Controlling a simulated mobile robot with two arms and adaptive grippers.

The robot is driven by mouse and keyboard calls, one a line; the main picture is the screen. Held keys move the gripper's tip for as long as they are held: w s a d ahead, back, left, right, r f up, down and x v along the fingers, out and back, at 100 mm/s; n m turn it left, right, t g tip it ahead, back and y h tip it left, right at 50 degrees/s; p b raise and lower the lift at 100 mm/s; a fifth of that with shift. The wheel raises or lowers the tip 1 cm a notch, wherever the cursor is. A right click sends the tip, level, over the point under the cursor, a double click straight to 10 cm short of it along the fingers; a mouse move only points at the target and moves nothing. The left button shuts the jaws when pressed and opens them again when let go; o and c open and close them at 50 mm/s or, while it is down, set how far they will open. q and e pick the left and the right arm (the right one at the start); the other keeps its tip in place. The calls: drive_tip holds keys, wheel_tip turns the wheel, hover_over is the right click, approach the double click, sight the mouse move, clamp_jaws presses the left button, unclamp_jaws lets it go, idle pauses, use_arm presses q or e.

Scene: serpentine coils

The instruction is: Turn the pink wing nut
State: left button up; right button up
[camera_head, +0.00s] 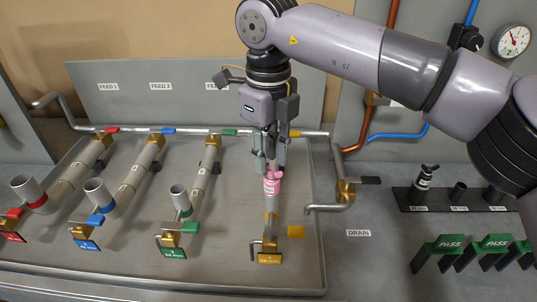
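The pink wing nut (272,183) sits on top of an upright fitting in the rightmost line of the tray, above a brass valve with a yellow tag. My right gripper (271,164) points straight down directly over the wing nut. Its two fingers stand apart, with their tips at the nut's upper part. I cannot tell whether the fingers touch the nut or grip it. My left gripper is out of view.
A brass drain valve (346,190) is just right. Green PASS stands (447,244) and a black holder rack (455,198) lie farther right.

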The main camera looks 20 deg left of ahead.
sight(268, 164)
wheel_tip(268, 164, up, 12)
drive_tip(key=shift+f, duration=0.25)
idle(0.4)
